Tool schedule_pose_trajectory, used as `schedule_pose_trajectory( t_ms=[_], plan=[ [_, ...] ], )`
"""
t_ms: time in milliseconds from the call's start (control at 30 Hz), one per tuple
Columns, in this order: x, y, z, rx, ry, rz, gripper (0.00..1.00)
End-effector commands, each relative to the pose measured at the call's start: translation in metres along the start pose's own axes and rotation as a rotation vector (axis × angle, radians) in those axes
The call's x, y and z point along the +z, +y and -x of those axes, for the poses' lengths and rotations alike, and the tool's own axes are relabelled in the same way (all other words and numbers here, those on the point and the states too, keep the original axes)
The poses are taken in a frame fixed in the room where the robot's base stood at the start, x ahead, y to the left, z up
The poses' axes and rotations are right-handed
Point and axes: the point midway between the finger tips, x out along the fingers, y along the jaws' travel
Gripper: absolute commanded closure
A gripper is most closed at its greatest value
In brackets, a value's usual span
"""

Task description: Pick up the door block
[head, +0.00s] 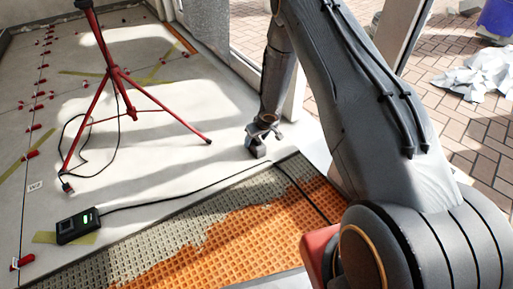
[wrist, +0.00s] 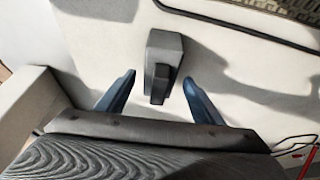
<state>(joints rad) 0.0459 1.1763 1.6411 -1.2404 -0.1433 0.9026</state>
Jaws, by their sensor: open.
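The door block (wrist: 164,52) is a grey block with a darker raised part, lying on the pale floor. In the head view the dark block (head: 257,149) is on the floor by the door frame, just below my gripper (head: 264,132). My gripper partly overlaps it there, and whether they touch cannot be told from that view.
An orange grid mat (head: 235,240), partly covered in grey, lies in front. A black cable (head: 185,201) runs across the floor from a black device (head: 78,226). A red tripod (head: 112,75) stands at the left. A door frame (head: 300,90) rises close beside the block.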

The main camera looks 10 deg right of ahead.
Motion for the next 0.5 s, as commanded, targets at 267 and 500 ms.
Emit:
schedule_pose_trajectory(
  t_ms=[267,500],
  plan=[
    [-0.002,0.002,-0.034,0.000,-0.001,-0.001,0.39],
    [-0.003,0.001,-0.038,0.000,-0.001,0.000,0.39]
  ],
)
